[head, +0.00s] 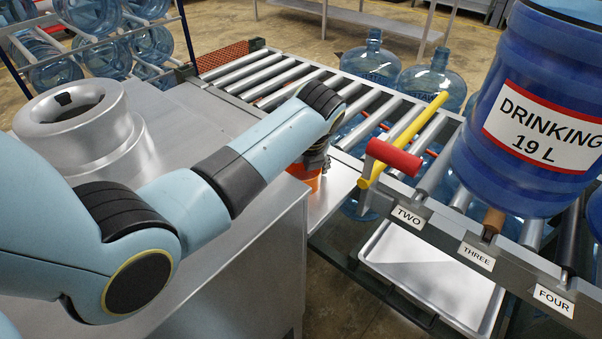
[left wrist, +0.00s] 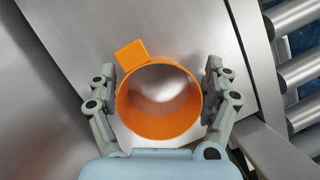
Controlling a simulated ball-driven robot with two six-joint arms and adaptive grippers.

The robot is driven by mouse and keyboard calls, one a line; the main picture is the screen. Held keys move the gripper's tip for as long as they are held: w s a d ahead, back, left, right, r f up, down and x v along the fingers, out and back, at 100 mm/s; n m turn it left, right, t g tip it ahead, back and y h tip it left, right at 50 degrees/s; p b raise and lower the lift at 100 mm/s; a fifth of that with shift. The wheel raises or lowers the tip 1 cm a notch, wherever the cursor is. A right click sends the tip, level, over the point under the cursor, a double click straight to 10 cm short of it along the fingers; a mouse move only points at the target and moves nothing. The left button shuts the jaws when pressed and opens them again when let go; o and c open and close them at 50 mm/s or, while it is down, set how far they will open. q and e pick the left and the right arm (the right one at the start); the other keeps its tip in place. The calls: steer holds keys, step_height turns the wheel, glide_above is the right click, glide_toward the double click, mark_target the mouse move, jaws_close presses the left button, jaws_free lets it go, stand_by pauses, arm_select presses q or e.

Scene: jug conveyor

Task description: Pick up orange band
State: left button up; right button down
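The orange band (left wrist: 160,127) is a round ring with a small square tab at its upper left. It lies on a bare metal surface, which shows through its middle. In the head view the band (head: 306,177) is partly hidden below my left wrist. My left gripper (left wrist: 162,88) is over it, with one finger on each side of the ring. The fingers are spread wide, close to the band's outer wall, with narrow gaps that are hard to judge. My right gripper is in neither view.
A roller conveyor (head: 262,72) runs behind, with a yellow bar (head: 405,138) and red handle (head: 394,158) beside my left wrist. A large blue jug (head: 490,180) stands at right. A metal tray (head: 430,275) lies below. A round metal fixture (head: 75,140) stands at left.

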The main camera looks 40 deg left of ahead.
arm_select(q)
steer(key=c, duration=0.4)
